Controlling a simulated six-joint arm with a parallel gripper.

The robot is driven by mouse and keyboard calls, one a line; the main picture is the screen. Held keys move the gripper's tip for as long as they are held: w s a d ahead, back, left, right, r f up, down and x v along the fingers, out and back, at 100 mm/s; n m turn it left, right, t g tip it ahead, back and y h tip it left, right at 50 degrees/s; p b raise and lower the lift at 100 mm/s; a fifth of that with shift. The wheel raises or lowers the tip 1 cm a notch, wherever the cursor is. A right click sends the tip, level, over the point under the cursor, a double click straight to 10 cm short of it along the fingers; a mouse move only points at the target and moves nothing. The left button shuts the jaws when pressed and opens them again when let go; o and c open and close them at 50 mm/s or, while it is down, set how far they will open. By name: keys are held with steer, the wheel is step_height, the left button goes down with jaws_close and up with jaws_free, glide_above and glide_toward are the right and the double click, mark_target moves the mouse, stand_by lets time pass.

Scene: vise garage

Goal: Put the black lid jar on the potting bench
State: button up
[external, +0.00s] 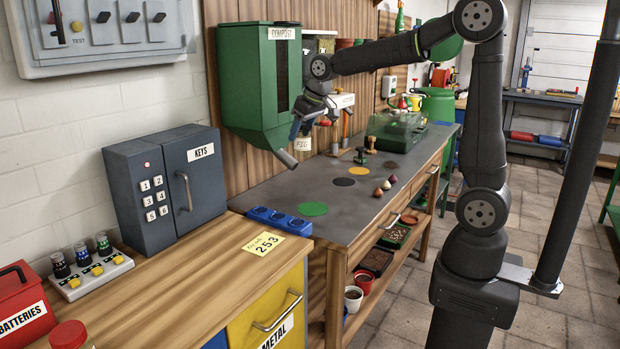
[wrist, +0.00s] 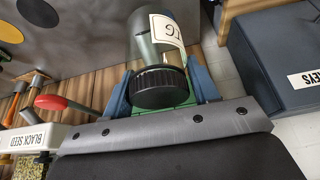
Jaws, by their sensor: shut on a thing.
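The black lid jar (wrist: 160,88) is in my gripper (wrist: 163,80), between its two blue fingers in the wrist view. Its ribbed black lid faces the camera, and a dark greenish body with a pale lettered label extends beyond it. In the external view my gripper (external: 304,118) is beside the green compost dispenser, above the far-left side of the potting bench (external: 405,165). A pale FIG label (external: 303,144) shows just below it there; the jar itself is mostly hidden. The bench's grey top also shows in the wrist view (wrist: 75,40).
The compost dispenser (external: 245,85) hangs on the wall close to my gripper. Green, black and yellow spots mark the bench top. Small coloured bulbs (external: 386,187), a stamp (external: 361,156) and a green case (external: 396,132) stand on it.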

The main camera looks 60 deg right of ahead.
steer(key=s+d+f+m+h, duration=0.1)
steer(key=s+d+f+m, duration=0.3)
steer(key=d, duration=0.8)
steer(key=s+d+f+n, duration=0.1)
steer(key=s+d, duration=0.4)
steer(key=d, duration=0.8)
steer(key=s+d+f+m+h, duration=0.1)
steer(key=s+d+f+m, duration=0.3)
steer(key=d, duration=0.8)
steer(key=shift+w+a+f+n, duration=0.35)
steer(key=shift+w+a+f, duration=0.45)
steer(key=shift+w+f, duration=0.85)
steer(key=shift+w+a+f+n, duration=0.3)
steer(key=shift+w+a+f, duration=0.55)
steer(key=shift+w+f, duration=0.75)
steer(key=shift+w+a+f+n, duration=0.35)
steer(key=shift+w+a+f, duration=0.45)
steer(key=shift+w+f, duration=0.85)
steer(key=shift+s+f, duration=0.25)
steer(key=shift+f, duration=0.05)
steer(key=o, duration=1.1)
steer(key=shift+c, duration=0.2)
steer(key=v, duration=1.2)
steer(key=shift+w+r, duration=0.2)
